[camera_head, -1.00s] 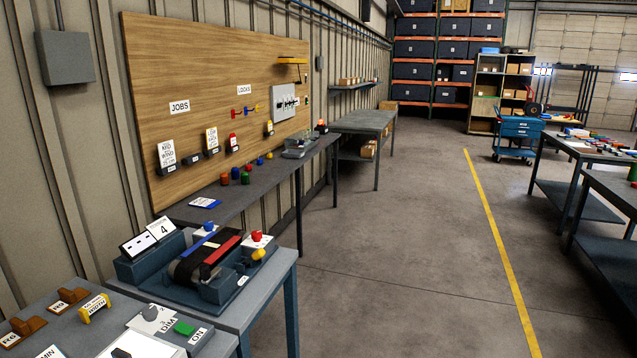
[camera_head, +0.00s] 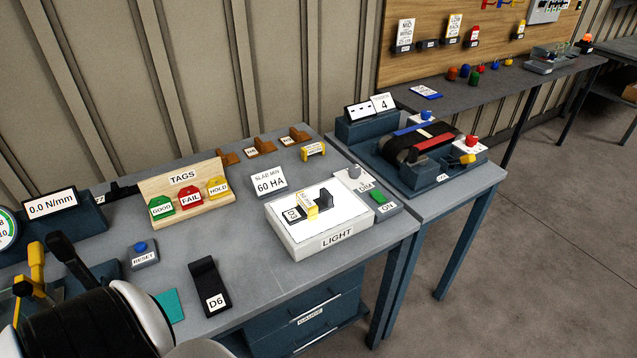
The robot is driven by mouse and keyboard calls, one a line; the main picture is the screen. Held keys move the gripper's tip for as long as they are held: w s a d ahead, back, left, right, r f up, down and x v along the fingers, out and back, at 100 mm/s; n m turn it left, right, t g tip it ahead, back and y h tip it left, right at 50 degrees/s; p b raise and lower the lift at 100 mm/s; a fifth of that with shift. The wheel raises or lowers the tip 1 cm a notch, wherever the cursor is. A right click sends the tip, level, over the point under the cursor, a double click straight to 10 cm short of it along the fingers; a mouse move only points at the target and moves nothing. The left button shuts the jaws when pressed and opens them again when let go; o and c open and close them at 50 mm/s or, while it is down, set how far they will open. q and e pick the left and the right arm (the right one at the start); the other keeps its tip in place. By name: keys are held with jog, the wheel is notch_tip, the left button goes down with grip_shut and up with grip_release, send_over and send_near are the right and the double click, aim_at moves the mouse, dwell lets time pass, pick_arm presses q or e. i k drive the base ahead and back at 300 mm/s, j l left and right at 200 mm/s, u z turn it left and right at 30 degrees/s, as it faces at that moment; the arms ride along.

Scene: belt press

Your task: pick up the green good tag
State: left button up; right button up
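The green tag (camera_head: 162,208), labelled GOOD, is at the left end of a light wooden board (camera_head: 216,205) labelled TAGS, on the grey bench. A red FAIL tag (camera_head: 190,198) is beside it, with a yellow HOLD tag (camera_head: 218,187) to the right. All three are in full view. I cannot make out either gripper. A black and white rounded part, probably of my own arm, fills the bottom left corner, well apart from the green tag.
A blue RESET button box (camera_head: 143,254) and a black D6 holder (camera_head: 208,285) stand in front of the board. A 0.0 N/mm display (camera_head: 55,206) and yellow lever (camera_head: 36,262) are left. A white LIGHT box (camera_head: 330,231) is right. Some bare bench lies between them.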

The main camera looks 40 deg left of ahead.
aim_at(161, 207)
jog(key=u, duration=1.35)
